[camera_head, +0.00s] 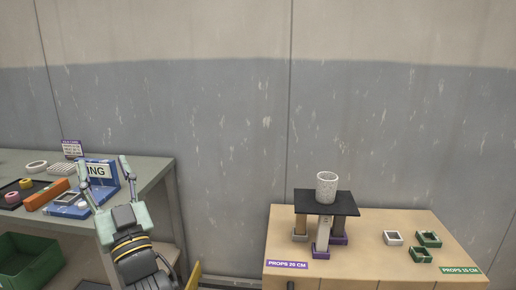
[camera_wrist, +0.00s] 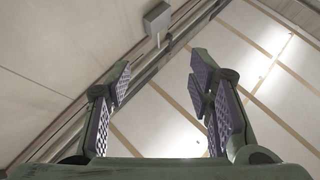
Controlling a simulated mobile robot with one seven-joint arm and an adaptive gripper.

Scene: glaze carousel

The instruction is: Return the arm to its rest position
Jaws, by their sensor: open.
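My gripper (camera_head: 104,168) is open and empty in the head view, with its fingers pointing up. It is raised in front of the right end of the grey-green bench at the left. In the wrist view my gripper (camera_wrist: 162,82) shows two separated fingers with purple ridged pads and nothing between them. Behind them are only a wall and ceiling.
The bench (camera_head: 150,172) carries a blue stand (camera_head: 103,187), an orange block (camera_head: 46,195) and several small items. A green bin (camera_head: 30,258) is below. At right, a wooden cabinet (camera_head: 375,255) bears a black plate (camera_head: 340,205) on props, with a speckled cup (camera_head: 326,187) on top.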

